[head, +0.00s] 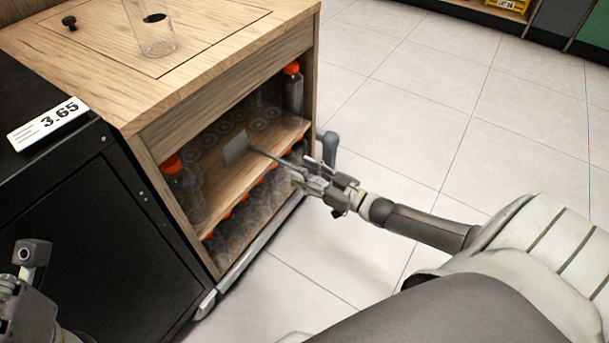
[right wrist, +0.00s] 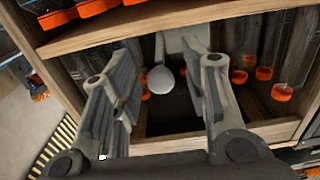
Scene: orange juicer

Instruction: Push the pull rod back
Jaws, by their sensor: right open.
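The pull rod (head: 268,155) is a thin grey rod running out of the wooden cabinet's open front from a grey plate (head: 236,149). In the right wrist view a pale round knob (right wrist: 160,79), seemingly the rod's end, shows between my fingers. A grey piece (right wrist: 186,40) is behind it. My right gripper (head: 300,172) is open at the outer end of the rod, its fingers spread on either side of the knob in the right wrist view; contact cannot be told. My left gripper (head: 26,268) is partly in view at the lower left, away from the cabinet; its jaws are unclear.
The wooden cabinet (head: 215,80) holds several clear bottles with orange caps (head: 291,70) on its shelves. A clear cup (head: 153,30) stands on top. A black unit with a price tag (head: 48,123) adjoins at left. Tiled floor (head: 400,130) is open to the right.

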